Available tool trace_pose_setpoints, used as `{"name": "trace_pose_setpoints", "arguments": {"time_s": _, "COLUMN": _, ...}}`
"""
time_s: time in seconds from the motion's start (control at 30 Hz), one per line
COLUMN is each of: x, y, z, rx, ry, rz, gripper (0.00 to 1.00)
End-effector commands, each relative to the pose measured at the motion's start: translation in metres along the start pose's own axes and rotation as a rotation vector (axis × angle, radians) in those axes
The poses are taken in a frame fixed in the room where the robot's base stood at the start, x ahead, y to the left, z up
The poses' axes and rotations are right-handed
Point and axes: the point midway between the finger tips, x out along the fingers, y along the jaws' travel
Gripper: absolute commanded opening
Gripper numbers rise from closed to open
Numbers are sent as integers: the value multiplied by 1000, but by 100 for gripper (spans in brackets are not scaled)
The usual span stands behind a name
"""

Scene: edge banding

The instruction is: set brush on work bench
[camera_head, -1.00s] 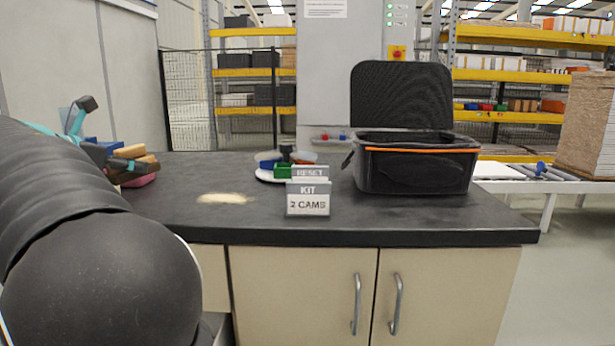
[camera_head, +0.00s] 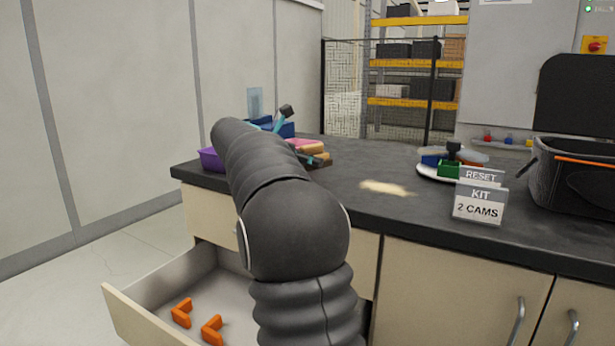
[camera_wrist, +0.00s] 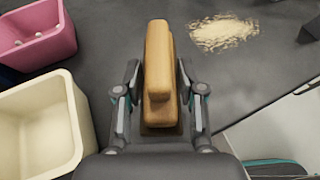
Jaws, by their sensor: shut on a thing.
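The brush (camera_wrist: 158,55) shows in the wrist view as a tan, wooden-looking block, long and rounded. My gripper (camera_wrist: 159,80) is shut on it, with one finger on each side. The dark work bench (camera_wrist: 195,85) lies below; I cannot tell whether the brush touches it. In the head view the bench top (camera_head: 345,205) runs across the picture, and my arm reaches over its left end. My gripper is mostly hidden there among small coloured things.
A pink bin (camera_wrist: 35,30) and a cream bin (camera_wrist: 38,125) stand left of the brush. Pale dust (camera_head: 386,188) lies on the bench. An open drawer (camera_head: 150,320) holds orange brackets (camera_head: 182,313). A sign (camera_head: 479,202) and black case (camera_head: 575,185) stand right.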

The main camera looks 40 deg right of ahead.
Motion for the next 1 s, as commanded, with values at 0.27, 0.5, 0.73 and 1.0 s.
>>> {"name": "trace_pose_setpoints", "arguments": {"time_s": 0.27, "x": 8, "y": 15, "z": -11, "rx": -1, "ry": -1, "rz": 1, "gripper": 1}}
{"name": "trace_pose_setpoints", "arguments": {"time_s": 0.5, "x": 20, "y": 14, "z": -40, "rx": -2, "ry": -1, "rz": 1, "gripper": 1}}
{"name": "trace_pose_setpoints", "arguments": {"time_s": 0.73, "x": 21, "y": 14, "z": -43, "rx": 1, "ry": -1, "rz": 1, "gripper": 1}}
{"name": "trace_pose_setpoints", "arguments": {"time_s": 1.0, "x": 22, "y": 14, "z": -46, "rx": 1, "ry": -1, "rz": 1, "gripper": 51}}
